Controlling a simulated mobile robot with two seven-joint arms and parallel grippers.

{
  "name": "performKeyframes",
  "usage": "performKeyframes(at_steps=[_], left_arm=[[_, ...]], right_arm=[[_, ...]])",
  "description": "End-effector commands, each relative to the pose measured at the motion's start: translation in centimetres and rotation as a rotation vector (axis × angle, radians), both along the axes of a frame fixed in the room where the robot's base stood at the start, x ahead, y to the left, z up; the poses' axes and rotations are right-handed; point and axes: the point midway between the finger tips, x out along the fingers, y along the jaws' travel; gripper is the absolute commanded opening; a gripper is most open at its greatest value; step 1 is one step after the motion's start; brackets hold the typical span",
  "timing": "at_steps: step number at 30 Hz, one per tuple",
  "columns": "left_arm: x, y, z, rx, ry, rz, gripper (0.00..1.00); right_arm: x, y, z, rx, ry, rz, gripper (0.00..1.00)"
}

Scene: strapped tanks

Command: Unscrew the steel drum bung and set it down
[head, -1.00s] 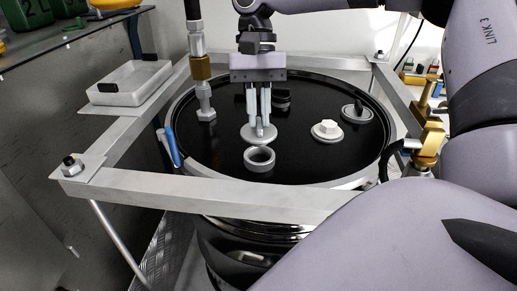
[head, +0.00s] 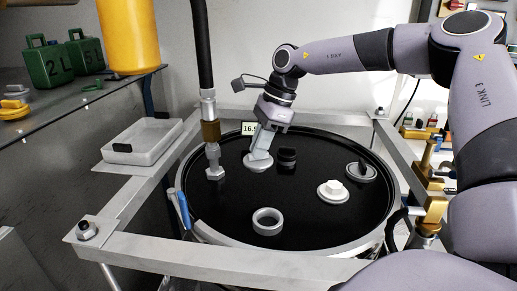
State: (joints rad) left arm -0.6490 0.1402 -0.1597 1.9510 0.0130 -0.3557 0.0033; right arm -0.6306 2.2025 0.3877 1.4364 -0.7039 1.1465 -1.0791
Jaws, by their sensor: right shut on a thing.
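The steel drum's black lid (head: 310,226) fills the middle of the head view inside a metal frame. A raised grey ring, the open bunghole (head: 267,220), is at its near part and is empty. My right gripper (head: 260,151) comes down tilted from the upper right and is shut on the grey disc-shaped bung (head: 257,163). The bung is over the back left of the lid, apart from the ring. I cannot tell whether it touches the lid. My left gripper is not in view.
A hose with a brass coupling (head: 211,131) meets the lid at left. A black cap (head: 287,158), a white-topped plug (head: 332,191) and a grey plug (head: 361,171) are on the lid. A white tray (head: 143,143) stands left. Frame bars (head: 220,252) surround the drum.

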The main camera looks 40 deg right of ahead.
Motion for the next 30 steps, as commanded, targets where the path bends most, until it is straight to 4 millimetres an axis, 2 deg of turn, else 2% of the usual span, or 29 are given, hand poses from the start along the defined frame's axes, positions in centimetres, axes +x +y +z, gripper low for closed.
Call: performKeyframes(at_steps=[8,24,30], left_arm=[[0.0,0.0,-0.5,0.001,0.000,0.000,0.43],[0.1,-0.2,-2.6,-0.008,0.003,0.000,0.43],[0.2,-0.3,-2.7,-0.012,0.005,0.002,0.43]], right_arm=[[0.2,-0.2,-0.7,-0.001,0.000,-0.030,0.00],[0.1,-0.2,-5.6,0.000,0.001,-0.028,0.00],[0.1,-0.2,-6.5,-0.001,-0.002,-0.027,0.00]])
